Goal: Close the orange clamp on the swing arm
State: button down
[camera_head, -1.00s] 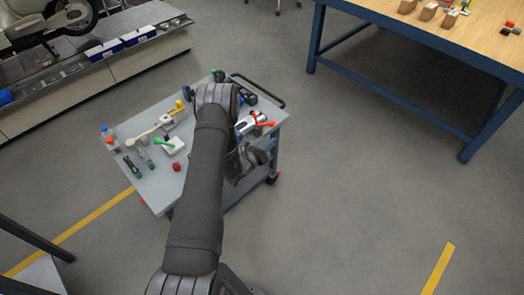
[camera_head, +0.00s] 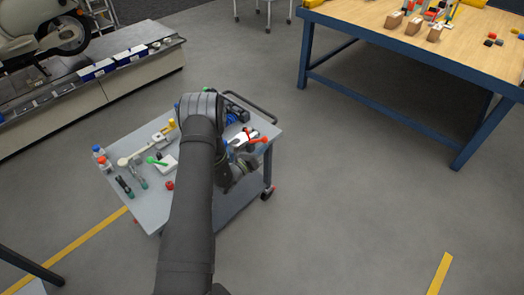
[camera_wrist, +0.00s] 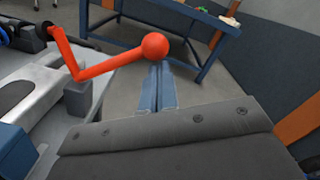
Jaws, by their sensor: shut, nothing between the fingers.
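The orange clamp lever (camera_wrist: 110,66) with a round ball knob at its end shows large in the wrist view. It bends at a pivot on a grey metal arm (camera_wrist: 35,105) at the left and reaches out to the right, raised over the metal. In the head view the lever (camera_head: 256,139) is small, at the right side of the cart top. My gripper (camera_wrist: 158,72) is shut and empty, its fingertips just below the ball. Whether they touch the ball I cannot tell. In the head view my forearm hides part of the cart.
The grey cart (camera_head: 155,211) carries bottles, pens, a green-handled clamp (camera_head: 157,161) and a red ball (camera_head: 170,185).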

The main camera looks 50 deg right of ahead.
jog(key=shift+w+r, duration=0.15)
jog(key=shift+r, duration=0.1)
jog(key=w+r+n, duration=0.5)
jog(key=w+n, duration=0.5)
jog(key=n, duration=0.2)
jog(key=shift+w+r+n, duration=0.2)
jog(key=shift+w+n, duration=0.15)
jog(key=shift+n, duration=0.05)
jog(key=shift+w, duration=0.1)
dwell(0.6)
